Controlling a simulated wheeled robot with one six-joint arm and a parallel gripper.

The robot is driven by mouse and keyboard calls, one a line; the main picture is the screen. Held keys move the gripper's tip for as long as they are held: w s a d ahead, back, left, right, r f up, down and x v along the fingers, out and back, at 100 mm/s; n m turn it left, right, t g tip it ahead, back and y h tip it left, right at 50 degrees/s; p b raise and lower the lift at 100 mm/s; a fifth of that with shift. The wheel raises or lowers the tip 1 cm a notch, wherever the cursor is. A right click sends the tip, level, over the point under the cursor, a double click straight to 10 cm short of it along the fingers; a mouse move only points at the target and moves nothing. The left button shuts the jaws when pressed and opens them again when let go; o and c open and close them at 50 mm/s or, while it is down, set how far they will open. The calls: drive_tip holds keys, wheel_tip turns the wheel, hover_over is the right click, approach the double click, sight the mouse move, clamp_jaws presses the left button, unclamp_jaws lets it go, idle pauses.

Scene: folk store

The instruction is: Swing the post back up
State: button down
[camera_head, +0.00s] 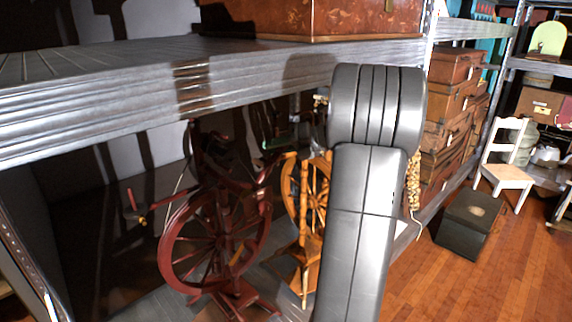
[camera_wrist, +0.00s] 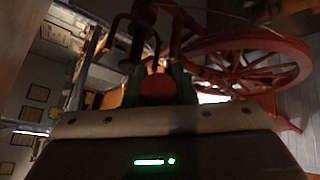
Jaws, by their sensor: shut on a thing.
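A dark red spinning wheel (camera_head: 215,240) stands on the lower shelf at the left in the head view, its upper parts in shadow under the shelf board. Its red spoked wheel (camera_wrist: 245,65) fills the upper right of the wrist view. My gripper (camera_wrist: 157,82) shows in the wrist view, with its dark fingers on either side of a rounded red piece, which looks like the post (camera_wrist: 157,90). The gripper is shut on it. Dark red rods rise just beyond. The post's lean and full length are hard to tell. In the head view I cannot make out the gripper clearly.
A metal shelf board (camera_head: 250,65) runs close above the spinning wheel, bearing a brown trunk (camera_head: 350,18). A lighter wooden spinning wheel (camera_head: 308,235) stands close to its right. Stacked suitcases (camera_head: 450,105), a dark box (camera_head: 468,222) and a white chair (camera_head: 507,165) are farther right.

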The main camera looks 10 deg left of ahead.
drive_tip(key=s+a+r+n, duration=0.1)
drive_tip(key=s+r+n+t+h+b, duration=0.1)
drive_tip(key=shift+s+a+r+h, duration=0.25)
drive_tip(key=shift+s+a+h, duration=0.05)
drive_tip(key=shift+s+a, duration=0.1)
drive_tip(key=shift+s+a+r+n+t+h+b, duration=0.2)
drive_tip(key=shift+s+a+r+t+h, duration=0.1)
drive_tip(key=shift+s, duration=0.1)
drive_tip(key=shift+s+a+r+n+t+h+b, duration=0.2)
drive_tip(key=shift+s+a+t, duration=0.1)
drive_tip(key=shift+s, duration=0.1)
drive_tip(key=c, duration=1.2)
unclamp_jaws()
